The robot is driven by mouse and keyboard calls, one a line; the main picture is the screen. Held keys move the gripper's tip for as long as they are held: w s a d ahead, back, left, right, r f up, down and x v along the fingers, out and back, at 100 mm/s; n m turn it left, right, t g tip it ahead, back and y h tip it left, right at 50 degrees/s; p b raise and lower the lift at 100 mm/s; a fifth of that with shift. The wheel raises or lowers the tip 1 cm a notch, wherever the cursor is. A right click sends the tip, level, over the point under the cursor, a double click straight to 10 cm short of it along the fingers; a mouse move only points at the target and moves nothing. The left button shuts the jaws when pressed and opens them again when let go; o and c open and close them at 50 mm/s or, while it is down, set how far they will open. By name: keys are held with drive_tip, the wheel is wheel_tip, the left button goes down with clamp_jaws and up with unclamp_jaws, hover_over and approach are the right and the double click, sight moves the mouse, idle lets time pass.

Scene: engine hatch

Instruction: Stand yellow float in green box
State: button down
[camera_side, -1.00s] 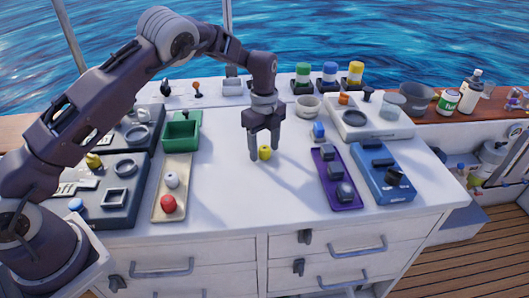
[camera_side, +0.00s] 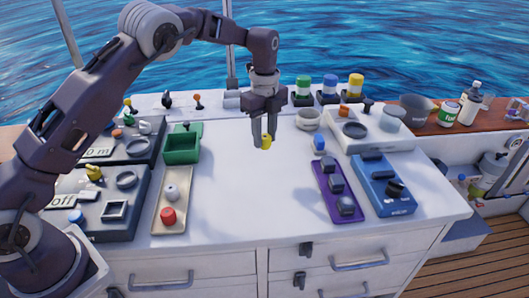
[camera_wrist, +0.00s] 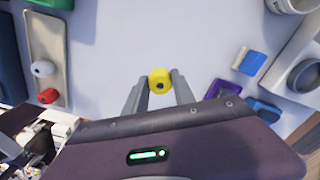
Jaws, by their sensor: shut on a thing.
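The yellow float (camera_side: 266,142) is a small yellow piece with a dark hole in its end. My gripper (camera_side: 264,141) is shut on it, and the wrist view shows the float (camera_wrist: 160,79) between the two fingertips (camera_wrist: 159,88). I cannot tell for sure whether it is clear of the white worktop. The green box (camera_side: 181,148) is an open-topped box left of my gripper on the worktop. Its inside looks empty in the side view.
A beige tray (camera_side: 157,224) with a red and a white knob lies in front of the green box. A purple tray (camera_side: 325,203) and a blue block (camera_side: 384,187) lie to the right. Dark control panels (camera_side: 95,213) stand at left. The worktop's middle is clear.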

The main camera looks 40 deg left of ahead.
wheel_tip(320, 180, up, 2)
drive_tip(key=shift+a, duration=0.4)
drive_tip(key=s+a+n, duration=0.3)
drive_tip(key=a+n, duration=0.4)
drive_tip(key=a, duration=0.5)
drive_tip(key=n, duration=0.6)
approach(188, 142)
drive_tip(key=s+d+r, duration=0.2)
drive_tip(key=d+r, duration=0.1)
drive_tip(key=d, duration=0.1)
drive_tip(key=f, duration=0.9)
drive_tip(key=shift+s+f, duration=0.15)
drive_tip(key=shift+s, duration=0.15)
drive_tip(key=shift+f, duration=0.15)
drive_tip(key=shift+f, duration=0.1)
drive_tip(key=c, duration=1)
unclamp_jaws()
drive_tip(key=shift+c, duration=0.2)
